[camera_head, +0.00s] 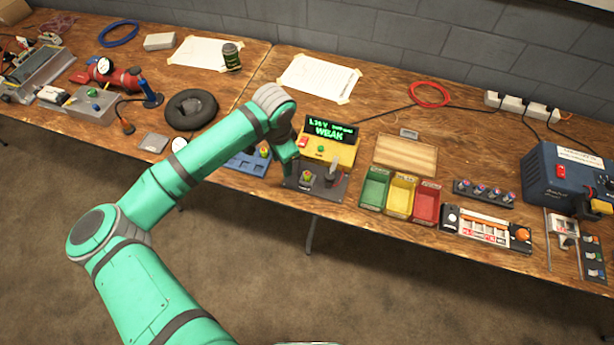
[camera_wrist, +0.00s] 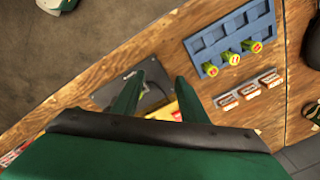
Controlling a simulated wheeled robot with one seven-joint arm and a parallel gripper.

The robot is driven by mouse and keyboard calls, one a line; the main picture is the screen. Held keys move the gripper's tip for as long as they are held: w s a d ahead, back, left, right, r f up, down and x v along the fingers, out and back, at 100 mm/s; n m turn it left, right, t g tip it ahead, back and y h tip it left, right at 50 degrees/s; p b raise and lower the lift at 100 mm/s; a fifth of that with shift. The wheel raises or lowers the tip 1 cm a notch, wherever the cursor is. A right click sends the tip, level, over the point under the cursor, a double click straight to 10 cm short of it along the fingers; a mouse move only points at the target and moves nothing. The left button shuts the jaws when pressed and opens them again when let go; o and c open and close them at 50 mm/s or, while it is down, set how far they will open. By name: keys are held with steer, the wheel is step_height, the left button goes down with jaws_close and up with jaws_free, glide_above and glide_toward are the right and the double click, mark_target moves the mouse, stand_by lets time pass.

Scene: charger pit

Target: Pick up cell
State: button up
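My gripper (camera_wrist: 160,84) is open, with its two dark green fingers apart and nothing seen between their tips. In the head view my arm's end hangs beside the tester (camera_head: 333,149), whose screen reads "WEAK". A cell (camera_head: 308,177) with an orange and green top stands on the tester's dark front plate (camera_head: 327,190), just right of and below my gripper. In the wrist view the fingers point over that plate (camera_wrist: 143,88); no cell shows clearly there. Three green cells (camera_wrist: 232,58) sit in the blue tray (camera_wrist: 207,42); the tray (camera_head: 240,166) is partly behind my arm in the head view.
Green (camera_head: 374,188), yellow (camera_head: 401,195) and red (camera_head: 426,203) bins stand right of the tester. A black lever (camera_head: 332,173) rises from the plate. Small brown-and-white blocks (camera_wrist: 247,90) lie beside the blue tray. A wooden board (camera_head: 405,155) lies behind the bins.

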step_height(320, 180, up, 4)
steer(key=m+g, duration=0.1)
glide_above(307, 173)
step_height(307, 173, down, 11)
steer(key=shift+s+r, duration=0.15)
steer(key=shift+r, duration=0.05)
steer(key=shift+c, duration=0.5)
jaws_close()
